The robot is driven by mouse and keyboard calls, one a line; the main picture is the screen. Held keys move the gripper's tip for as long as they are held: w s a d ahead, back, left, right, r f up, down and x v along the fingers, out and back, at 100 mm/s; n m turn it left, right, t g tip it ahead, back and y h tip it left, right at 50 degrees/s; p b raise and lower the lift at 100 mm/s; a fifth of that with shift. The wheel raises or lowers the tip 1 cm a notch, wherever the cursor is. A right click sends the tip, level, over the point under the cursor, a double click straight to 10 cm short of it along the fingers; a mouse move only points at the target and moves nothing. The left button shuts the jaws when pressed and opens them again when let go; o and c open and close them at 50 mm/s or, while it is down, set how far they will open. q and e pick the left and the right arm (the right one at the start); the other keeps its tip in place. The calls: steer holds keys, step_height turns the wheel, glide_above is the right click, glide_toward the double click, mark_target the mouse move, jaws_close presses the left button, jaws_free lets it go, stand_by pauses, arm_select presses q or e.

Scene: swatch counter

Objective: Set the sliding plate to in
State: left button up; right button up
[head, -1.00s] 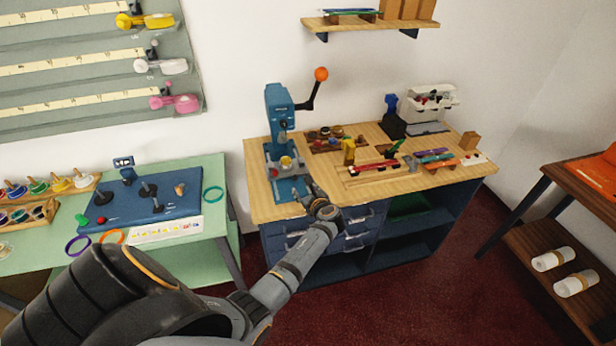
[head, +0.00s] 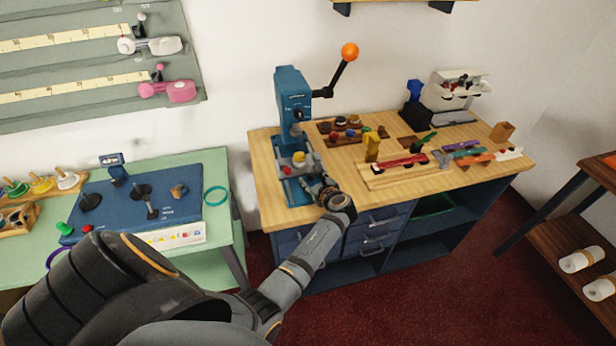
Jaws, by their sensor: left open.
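The blue lever press (head: 292,105) stands at the left end of the wooden counter. Its grey sliding plate (head: 297,168) lies low in front of the column, over the blue base (head: 296,195). A small yellow piece and a red piece show at the plate. My left gripper (head: 313,182) is open, close to the plate's front right side. The fingers are small and dark here, so I cannot tell whether they touch the plate. My right gripper is not in view.
The press lever with its orange ball (head: 349,51) reaches up to the right. A tray of small pots (head: 345,132) and a rack with red and yellow pieces (head: 400,165) stand right of the press. A green table (head: 225,228) is at left.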

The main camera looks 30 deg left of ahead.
mark_target(306, 166)
arm_select(q)
steer(key=shift+s+d+r, duration=0.1)
steer(key=shift+d+r, duration=0.05)
steer(key=shift+r, duration=0.05)
steer(key=shift+s+d+r, duration=0.1)
steer(key=shift+d, duration=0.1)
steer(key=shift+c, duration=2)
steer(key=shift+a, duration=0.15)
steer(key=c, duration=0.5)
jaws_close()
steer(key=w+a, duration=0.3)
steer(key=shift+a, duration=0.1)
steer(key=shift+s, duration=0.1)
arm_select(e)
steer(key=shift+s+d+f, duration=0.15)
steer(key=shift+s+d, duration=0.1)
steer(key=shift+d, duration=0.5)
